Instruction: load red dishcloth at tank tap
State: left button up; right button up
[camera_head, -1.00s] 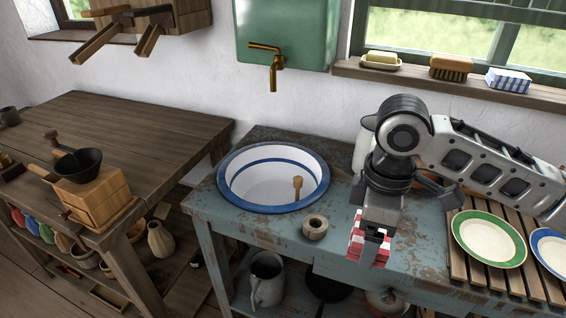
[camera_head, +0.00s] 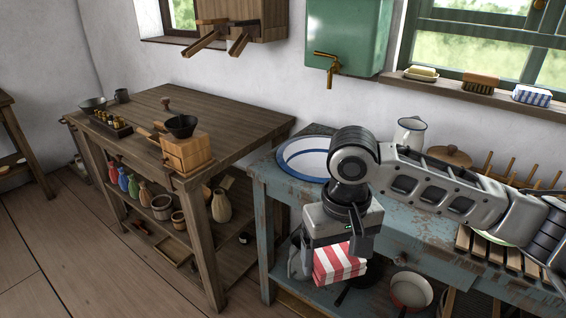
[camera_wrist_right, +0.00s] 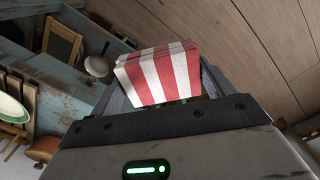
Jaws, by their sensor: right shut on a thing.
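The red and white striped dishcloth (camera_head: 338,262), a folded block, is held in my right gripper (camera_head: 338,250), in front of the blue worn washstand's front edge. In the right wrist view the dishcloth (camera_wrist_right: 160,75) sits between the fingers, which are shut on it. The brass tap (camera_head: 328,66) sticks out of the green wall tank (camera_head: 345,35), above the white basin with blue rim (camera_head: 290,165). My right arm covers the basin's right part. The dishcloth is well below the tap and in front of the basin. My left gripper is not in view.
The blue washstand (camera_head: 400,235) has a plate rack and a white jug (camera_head: 410,132) on top. A wooden table (camera_head: 200,120) with a coffee grinder (camera_head: 185,150) stands to the left. Pots (camera_head: 410,290) stand on the washstand's lower shelf. Floor at the lower left is free.

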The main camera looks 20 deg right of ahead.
aim_at(316, 53)
jog(key=u, duration=2.05)
jog(key=i, duration=0.2)
jog(key=z, duration=1.75)
jog(key=i, duration=1.3)
jog(key=z, duration=1.5)
jog(key=i, duration=0.45)
jog(key=z, duration=0.5)
